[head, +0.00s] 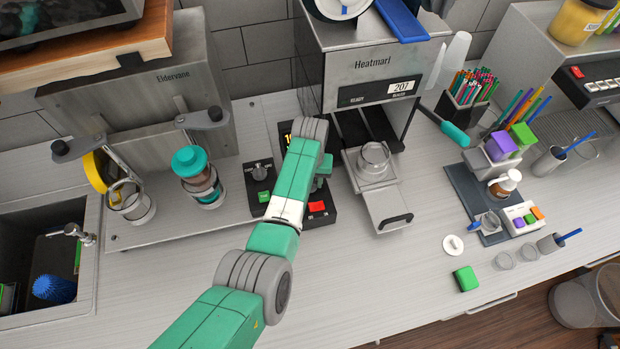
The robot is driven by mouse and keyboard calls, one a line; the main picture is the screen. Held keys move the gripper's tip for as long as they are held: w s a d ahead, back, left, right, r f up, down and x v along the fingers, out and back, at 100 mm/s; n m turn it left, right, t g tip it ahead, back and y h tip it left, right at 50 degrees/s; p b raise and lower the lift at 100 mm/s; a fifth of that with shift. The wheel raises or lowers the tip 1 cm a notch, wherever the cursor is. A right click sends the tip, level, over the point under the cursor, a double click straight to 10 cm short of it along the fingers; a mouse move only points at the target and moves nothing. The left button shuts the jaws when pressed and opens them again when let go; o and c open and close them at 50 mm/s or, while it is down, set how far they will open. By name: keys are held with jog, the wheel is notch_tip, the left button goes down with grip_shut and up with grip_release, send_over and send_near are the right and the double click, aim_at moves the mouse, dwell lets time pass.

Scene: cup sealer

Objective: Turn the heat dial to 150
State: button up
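The cup sealer (375,62), labelled Heatmarl, shows 207 and READY on its front display (403,87). A black control box with a red button (317,207) stands to its lower left. My arm covers most of this box, and only a sliver of its orange-lit readout (287,138) shows. Any dial on it is hidden. Another black box to the left carries a grey knob (260,172) and a green button (264,196). Which knob is the heat dial cannot be told.
A clear cup (374,160) sits in the sealer's pulled-out tray (388,205). A teal-lidded jar (198,178) stands left of the boxes. A teal-handled tool (454,133) and a pen holder (465,108) are at right. The front counter is mostly clear.

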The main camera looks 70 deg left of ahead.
jog(key=o, duration=1)
notch_tip(320, 180, up, 8)
jog(key=shift+f, duration=0.1)
